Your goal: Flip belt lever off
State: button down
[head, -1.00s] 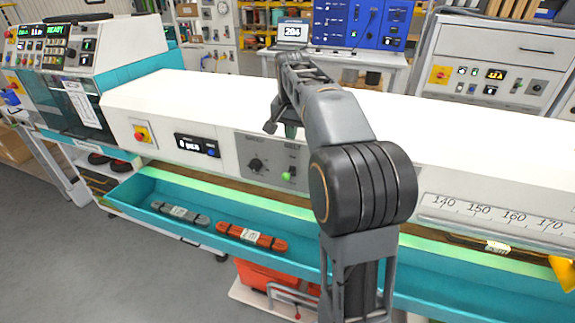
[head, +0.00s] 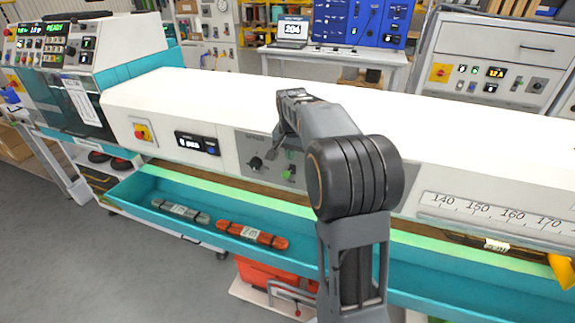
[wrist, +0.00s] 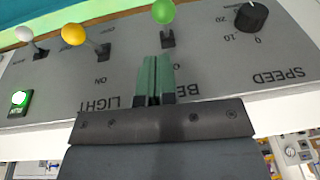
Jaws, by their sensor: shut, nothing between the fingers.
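The belt lever (wrist: 163,13) has a round green knob on a short dark stem. It stands above the partly covered BELT label in the wrist view, where the panel appears upside down. In the head view its green knob (head: 289,173) shows on the grey control panel (head: 262,146). My gripper (wrist: 156,62) has slim green fingers, closed together and empty. Their tips are close to the lever's base in the picture; I cannot tell whether they touch it.
A yellow-knobbed lever (wrist: 73,34) by the LIGHT label and a white-knobbed lever (wrist: 24,34) stand left of the belt lever. A lit green button (wrist: 19,99) and a black speed dial (wrist: 251,17) are nearby. A teal tray (head: 160,212) runs below the panel.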

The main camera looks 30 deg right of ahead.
jog(key=shift+a+f, duration=0.2)
jog(key=shift+f, duration=0.55)
jog(key=shift+a+f, duration=0.15)
jog(key=shift+f, duration=0.55)
jog(key=shift+a+f, duration=0.2)
jog(key=shift+f, duration=0.55)
